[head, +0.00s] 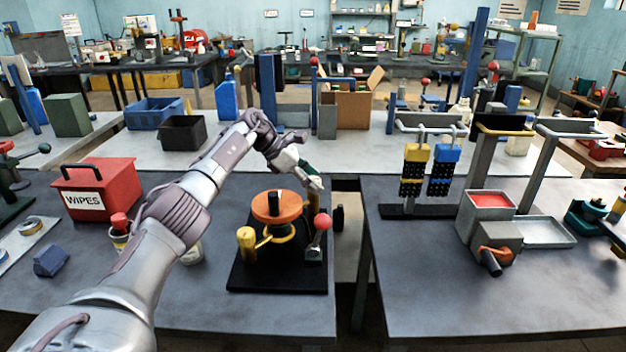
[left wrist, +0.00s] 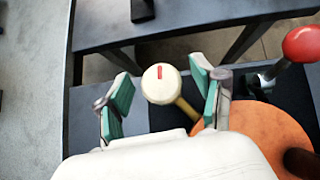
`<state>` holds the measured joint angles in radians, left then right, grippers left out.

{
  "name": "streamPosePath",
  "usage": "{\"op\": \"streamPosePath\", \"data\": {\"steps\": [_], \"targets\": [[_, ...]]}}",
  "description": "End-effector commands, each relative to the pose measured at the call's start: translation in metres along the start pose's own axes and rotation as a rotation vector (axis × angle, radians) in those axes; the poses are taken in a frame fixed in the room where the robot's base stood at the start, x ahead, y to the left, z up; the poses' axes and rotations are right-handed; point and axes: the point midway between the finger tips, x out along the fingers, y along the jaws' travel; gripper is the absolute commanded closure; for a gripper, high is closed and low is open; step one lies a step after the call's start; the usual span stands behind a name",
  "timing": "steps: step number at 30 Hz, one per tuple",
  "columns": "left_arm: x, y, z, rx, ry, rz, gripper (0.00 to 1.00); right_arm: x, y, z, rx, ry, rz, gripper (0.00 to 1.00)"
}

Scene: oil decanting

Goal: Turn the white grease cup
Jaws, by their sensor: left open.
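The white grease cup (left wrist: 158,90) has a round pale top with a short red mark. In the left wrist view it sits between the two green-padded fingers of my left gripper (left wrist: 162,93), with a gap on each side. A yellowish stem runs from it toward the orange disc (left wrist: 255,143). In the head view my left gripper (head: 312,174) is above the far side of the device with the orange disc (head: 288,208) on a black base (head: 262,280). The white cup cannot be made out there. My left gripper is open and empty.
A yellow cup (head: 246,243) stands at the device's near left. A lever with a red ball (head: 322,222) stands at its right, also in the left wrist view (left wrist: 302,44). A red WIPES box (head: 108,185) is at left. A gap separates the two front tables.

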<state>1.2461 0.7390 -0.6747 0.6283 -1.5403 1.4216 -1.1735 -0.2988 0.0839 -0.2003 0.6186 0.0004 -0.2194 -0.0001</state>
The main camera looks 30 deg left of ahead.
Motion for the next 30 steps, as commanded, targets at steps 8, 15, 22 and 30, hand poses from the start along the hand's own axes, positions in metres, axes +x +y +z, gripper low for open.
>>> {"op": "streamPosePath", "data": {"steps": [8,15,22,30], "targets": [[-0.045,0.001,0.000,0.000,-0.001,0.006,0.32,0.000,-0.002,0.000,0.001,0.000,-0.003,0.32],[-0.094,0.001,0.000,0.000,-0.001,0.004,0.32,0.000,-0.003,0.000,0.001,0.000,-0.003,0.32],[-0.117,0.001,0.000,0.000,0.000,0.002,0.32,0.000,-0.003,0.000,0.001,0.000,-0.004,0.32],[-0.119,0.000,-0.001,-0.001,0.000,0.001,0.32,0.000,-0.003,0.000,0.001,0.000,-0.004,0.32]]}}
